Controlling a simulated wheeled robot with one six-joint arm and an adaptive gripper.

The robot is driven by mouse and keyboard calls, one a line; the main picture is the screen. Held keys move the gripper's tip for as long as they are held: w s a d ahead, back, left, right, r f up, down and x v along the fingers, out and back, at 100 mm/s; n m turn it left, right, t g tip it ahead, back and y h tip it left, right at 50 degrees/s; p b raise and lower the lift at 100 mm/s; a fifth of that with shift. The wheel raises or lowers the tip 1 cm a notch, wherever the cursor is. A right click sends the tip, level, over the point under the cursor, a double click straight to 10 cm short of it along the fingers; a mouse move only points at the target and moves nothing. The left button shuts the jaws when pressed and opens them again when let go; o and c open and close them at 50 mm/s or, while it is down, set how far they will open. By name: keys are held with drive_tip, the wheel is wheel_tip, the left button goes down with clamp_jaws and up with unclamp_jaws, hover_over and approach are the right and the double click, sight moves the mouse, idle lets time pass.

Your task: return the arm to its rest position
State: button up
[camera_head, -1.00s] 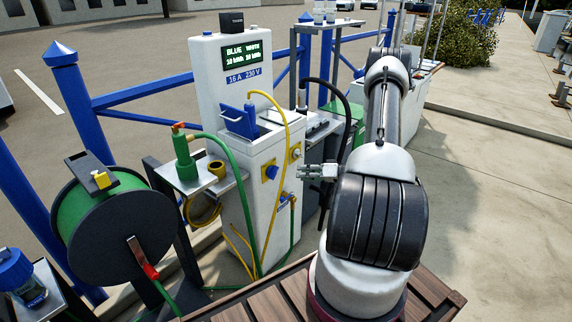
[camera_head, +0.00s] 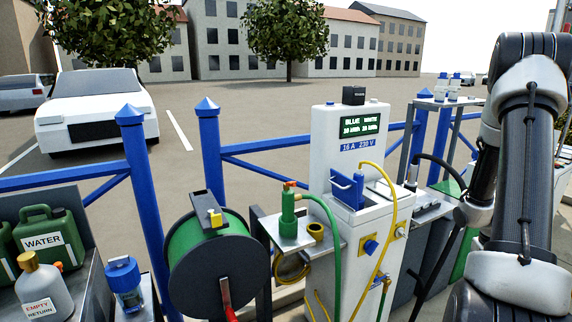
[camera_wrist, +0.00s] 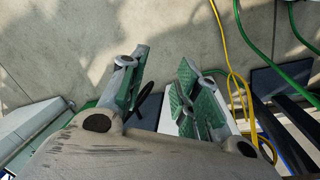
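My gripper (camera_wrist: 158,88) shows in the wrist view with its two green-padded fingers apart and nothing between them. Pavement lies beyond the fingertips, with a yellow cable (camera_wrist: 226,50) and a green hose (camera_wrist: 243,40) to their right. In the head view my arm stands at the right edge, folded upright beside the white power pedestal (camera_head: 345,255). My gripper does not show in that view.
Left of the pedestal are a side shelf with a green hose nozzle (camera_head: 288,215) and a hose reel (camera_head: 218,268). A blue railing (camera_head: 143,190) runs behind. A water can (camera_head: 45,245) and a bottle (camera_head: 42,290) stand at far left.

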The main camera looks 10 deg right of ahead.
drive_tip(key=s+a+r+n+t, duration=0.1)
drive_tip(key=s+a+r, duration=0.2)
drive_tip(key=a+r, duration=0.6)
drive_tip(key=s+a+r+n+t+y, duration=0.1)
drive_tip(key=s+a+r, duration=0.3)
drive_tip(key=a+r, duration=0.6)
drive_tip(key=s+a+r+n+t, duration=0.1)
drive_tip(key=s+a+r+t, duration=0.1)
drive_tip(key=a+r, duration=0.8)
wheel_tip(320, 180, up, 4)
drive_tip(key=shift+s+a+r+t+y, duration=0.2)
drive_tip(key=shift+s+t+y, duration=0.15)
drive_tip(key=shift+s, duration=0.55)
drive_tip(key=shift+d, duration=0.1)
